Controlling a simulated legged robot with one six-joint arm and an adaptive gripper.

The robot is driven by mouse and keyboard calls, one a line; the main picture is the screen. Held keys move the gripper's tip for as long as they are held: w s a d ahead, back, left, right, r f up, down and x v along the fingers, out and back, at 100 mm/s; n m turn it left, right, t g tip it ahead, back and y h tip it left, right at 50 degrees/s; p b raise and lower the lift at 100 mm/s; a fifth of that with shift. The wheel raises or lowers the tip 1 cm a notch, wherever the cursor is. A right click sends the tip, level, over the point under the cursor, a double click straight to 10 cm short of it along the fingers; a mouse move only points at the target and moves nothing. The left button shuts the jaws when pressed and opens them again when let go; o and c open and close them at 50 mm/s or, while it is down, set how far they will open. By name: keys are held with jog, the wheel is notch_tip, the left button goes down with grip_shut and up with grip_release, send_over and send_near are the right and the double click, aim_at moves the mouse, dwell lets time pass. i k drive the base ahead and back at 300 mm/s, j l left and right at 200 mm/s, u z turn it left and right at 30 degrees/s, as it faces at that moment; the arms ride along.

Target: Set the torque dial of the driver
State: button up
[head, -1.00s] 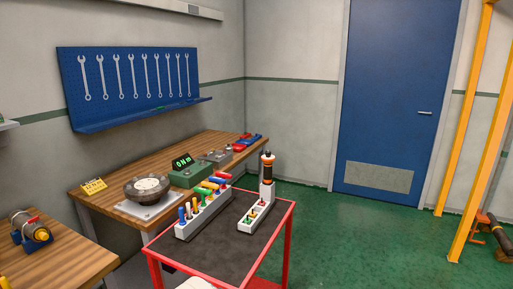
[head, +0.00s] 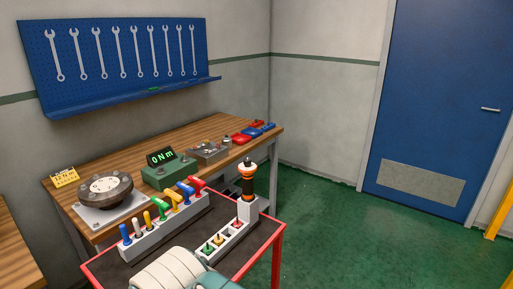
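The driver (head: 248,185), black and orange with a pale top, stands upright at the far end of a light grey holder (head: 213,258) on the red-framed cart. Its dial markings are too small to read. A green tester box (head: 170,177) on the wooden bench has a lit display reading "0 Nm". A yellow card (head: 64,179) at the bench's left end seems to read "12 N m". White and teal parts of my arm show at the bottom edge. My gripper is not in view.
A rack (head: 160,238) of coloured-handled tools stands on the cart's dark top, left of the driver's holder. A round dark flange fixture (head: 105,190) sits on the bench. Wrenches hang on a blue pegboard (head: 75,95). Green floor right of the cart is clear.

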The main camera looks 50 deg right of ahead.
aim_at(247, 161)
jog(key=l, duration=1.95)
